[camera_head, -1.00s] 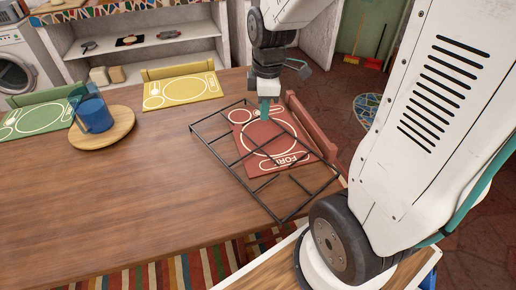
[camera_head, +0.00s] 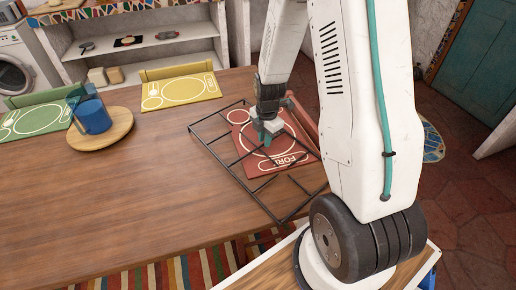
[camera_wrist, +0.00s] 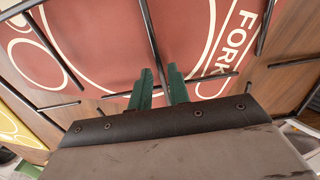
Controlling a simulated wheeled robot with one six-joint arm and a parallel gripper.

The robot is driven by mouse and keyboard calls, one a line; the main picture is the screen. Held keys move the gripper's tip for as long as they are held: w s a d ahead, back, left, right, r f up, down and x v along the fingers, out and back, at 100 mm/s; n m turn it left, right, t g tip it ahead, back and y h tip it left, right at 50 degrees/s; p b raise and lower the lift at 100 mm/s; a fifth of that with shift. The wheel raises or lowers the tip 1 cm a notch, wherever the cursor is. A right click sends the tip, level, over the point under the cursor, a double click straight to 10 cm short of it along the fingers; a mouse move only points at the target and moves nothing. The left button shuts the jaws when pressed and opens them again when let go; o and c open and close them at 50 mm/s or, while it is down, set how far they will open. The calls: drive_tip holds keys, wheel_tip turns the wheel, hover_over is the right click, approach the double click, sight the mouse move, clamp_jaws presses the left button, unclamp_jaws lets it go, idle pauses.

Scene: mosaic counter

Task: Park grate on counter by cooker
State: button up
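The grate (camera_head: 231,165) is a black wire frame with thin crossing bars. It lies over the right end of the wooden table, across a red placemat (camera_head: 240,117). My gripper (camera_head: 265,137) is over the middle of the grate, pointing down. In the wrist view, its two green fingers (camera_wrist: 160,88) stand slightly apart, with a dark grate bar (camera_wrist: 149,30) running into the gap between them. A narrow gap shows, and I see no clear grip on the bar. The fingertips' exact height against the bar is hard to judge. No cooker is recognisable in view.
The wooden table (camera_head: 130,185) is clear at its middle and front. A blue cup (camera_head: 95,116) stands on a round wooden board (camera_head: 78,141) at left. A yellow placemat (camera_head: 207,95) and a green placemat (camera_head: 20,135) lie behind.

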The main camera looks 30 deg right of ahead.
drive_tip(key=shift+f, duration=0.75)
clamp_jaws()
drive_tip(key=shift+r, duration=0.1)
idle(0.8)
